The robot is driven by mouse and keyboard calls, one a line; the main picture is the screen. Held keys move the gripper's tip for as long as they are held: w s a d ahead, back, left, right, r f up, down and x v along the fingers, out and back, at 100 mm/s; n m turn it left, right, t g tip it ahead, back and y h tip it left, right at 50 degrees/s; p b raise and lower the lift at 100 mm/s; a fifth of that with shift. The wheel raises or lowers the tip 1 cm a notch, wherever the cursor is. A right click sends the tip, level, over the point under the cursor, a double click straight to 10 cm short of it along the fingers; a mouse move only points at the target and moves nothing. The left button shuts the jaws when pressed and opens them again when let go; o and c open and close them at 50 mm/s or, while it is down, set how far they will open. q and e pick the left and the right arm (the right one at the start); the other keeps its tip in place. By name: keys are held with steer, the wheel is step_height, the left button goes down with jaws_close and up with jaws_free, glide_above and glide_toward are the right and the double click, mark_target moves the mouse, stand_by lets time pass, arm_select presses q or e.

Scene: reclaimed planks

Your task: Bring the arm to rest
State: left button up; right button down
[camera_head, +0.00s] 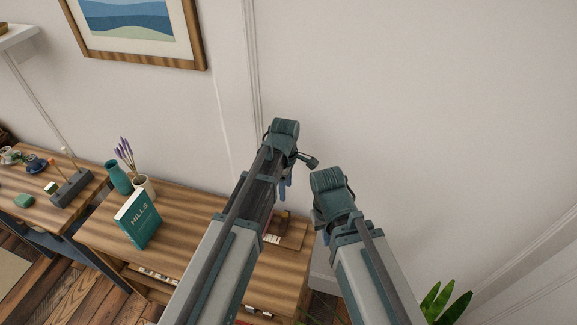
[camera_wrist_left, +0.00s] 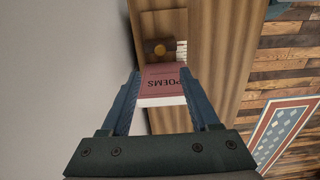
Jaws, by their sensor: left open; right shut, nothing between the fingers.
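My left arm reaches over the wooden cabinet in the head view, with its gripper (camera_head: 285,186) hanging down at the far end, in front of the wall. In the left wrist view the left gripper (camera_wrist_left: 161,76) is open, its two fingers apart. My right gripper (camera_head: 322,222) is to the right of the left one, near the cabinet's right end. Its fingers are mostly hidden behind its own wrist and arm, and it is shut and empty.
The wooden cabinet (camera_head: 180,218) holds a teal book marked HILLS (camera_head: 138,222), a teal vase (camera_head: 118,178) and a white pot with purple flowers (camera_head: 144,187). Another table (camera_head: 22,186) stands at left. A green plant (camera_head: 441,304) is at lower right. The wall is close behind.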

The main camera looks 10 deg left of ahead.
arm_select(q)
steer(key=s+d+f+m+y+b, duration=0.1)
steer(key=s+m, duration=1.6)
steer(key=m, duration=0.2)
steer(key=shift+f+m, duration=0.15)
steer(key=shift+m, duration=0.15)
arm_select(e)
steer(key=shift+a+f, duration=0.1)
steer(key=shift+f, duration=0.65)
